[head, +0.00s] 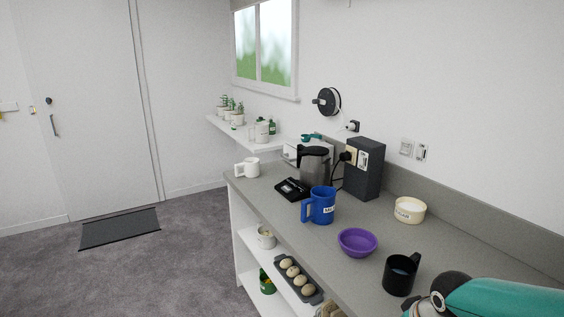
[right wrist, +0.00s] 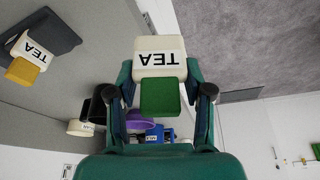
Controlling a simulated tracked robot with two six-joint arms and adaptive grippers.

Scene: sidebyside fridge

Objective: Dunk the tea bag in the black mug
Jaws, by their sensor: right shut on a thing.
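The black mug (head: 400,277) stands upright on the grey counter in the head view, with bluish-dark liquid inside. It also shows in the right wrist view (right wrist: 97,110), partly hidden behind my gripper. My right gripper (right wrist: 160,92) is shut on a tea bag (right wrist: 160,57), a white block marked TEA with a green part between the fingers. The held tea bag is apart from the mug. In the head view my right arm is at the lower right, close beside the mug; the tea bag is not seen there. My left gripper is not in view.
A second TEA item with a yellow part (right wrist: 28,60) lies on a dark tray (right wrist: 58,38). A purple bowl (head: 357,242), a blue mug (head: 319,207) and a cream tub (head: 410,210) stand near the black mug. Eggs in a tray (head: 314,299) sit on the shelf below.

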